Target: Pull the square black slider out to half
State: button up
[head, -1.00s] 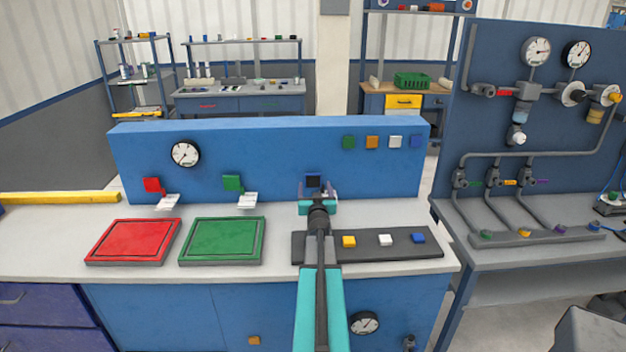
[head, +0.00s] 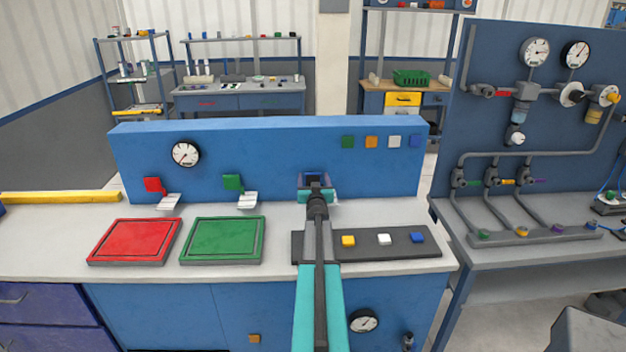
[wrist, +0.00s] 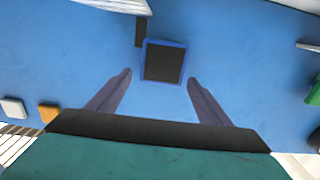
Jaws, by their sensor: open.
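The square black slider (wrist: 163,63) shows in the wrist view as a black face with a blue border on the blue upright panel (wrist: 230,45). My gripper (wrist: 158,80) is open, its two fingers spread to either side just short of the slider. I cannot tell whether the fingertips reach past its face. In the head view my gripper (head: 315,184) is in front of the panel and covers most of the slider.
A red square (head: 153,184) and a green square (head: 232,182) are on the panel to the left. Red (head: 135,241) and green (head: 223,240) trays lie on the bench. A dark rail (head: 400,243) with yellow, white and blue blocks lies at right.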

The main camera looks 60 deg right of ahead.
jog(key=shift+c, duration=0.4)
jog(key=c, duration=1.4)
jog(key=shift+b+v, duration=0.5)
jog(key=shift+v, duration=1.5)
jog(key=o, duration=1.5)
jog(key=shift+a, duration=0.1)
jog(key=shift+b+v, duration=1.45)
jog(key=shift+v, duration=5.35)
